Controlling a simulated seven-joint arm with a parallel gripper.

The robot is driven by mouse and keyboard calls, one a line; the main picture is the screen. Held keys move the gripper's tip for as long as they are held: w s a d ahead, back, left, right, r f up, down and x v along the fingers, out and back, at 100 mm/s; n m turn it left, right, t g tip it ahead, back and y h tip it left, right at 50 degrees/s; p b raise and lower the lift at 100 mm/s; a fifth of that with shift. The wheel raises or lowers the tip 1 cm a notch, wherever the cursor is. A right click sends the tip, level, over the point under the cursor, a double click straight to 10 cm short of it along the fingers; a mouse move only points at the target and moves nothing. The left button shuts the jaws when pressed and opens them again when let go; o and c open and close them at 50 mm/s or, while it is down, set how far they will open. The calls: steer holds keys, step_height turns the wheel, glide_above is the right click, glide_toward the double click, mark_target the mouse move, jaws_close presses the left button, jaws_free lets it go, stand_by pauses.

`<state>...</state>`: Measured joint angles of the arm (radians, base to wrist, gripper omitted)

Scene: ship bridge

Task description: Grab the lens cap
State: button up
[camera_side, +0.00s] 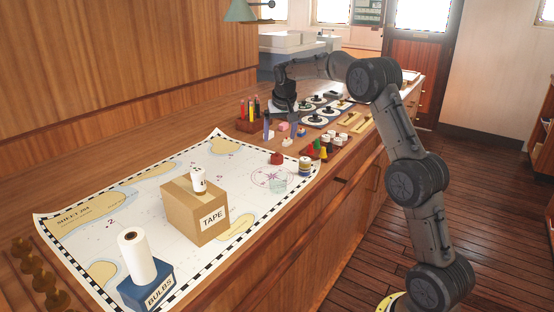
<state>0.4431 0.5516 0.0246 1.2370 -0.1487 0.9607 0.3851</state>
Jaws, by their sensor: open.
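My gripper (285,112) hangs pointing down over the far part of the wooden counter, beside a group of small items. It is open, and I see nothing held in it. I cannot pick out the lens cap for certain at this size. Several small dark round pieces on white discs (314,121) lie just right of my gripper, and I cannot tell whether one of them is the cap. Some of the counter behind my gripper and forearm is hidden.
A chart (110,188) covers the near counter, bearing a cardboard TAPE box (190,222) with a small roll on top. A blue BULBS box (148,290) carries a white roll (137,256). A pencil holder (249,120) stands left of my gripper. Small coloured pieces (318,150) crowd the right edge.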

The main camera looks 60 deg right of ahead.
mark_target(277, 154)
steer(key=x, duration=1)
steer(key=shift+d+f, duration=0.1)
steer(key=shift+d, duration=0.05)
steer(key=c, duration=1.4)
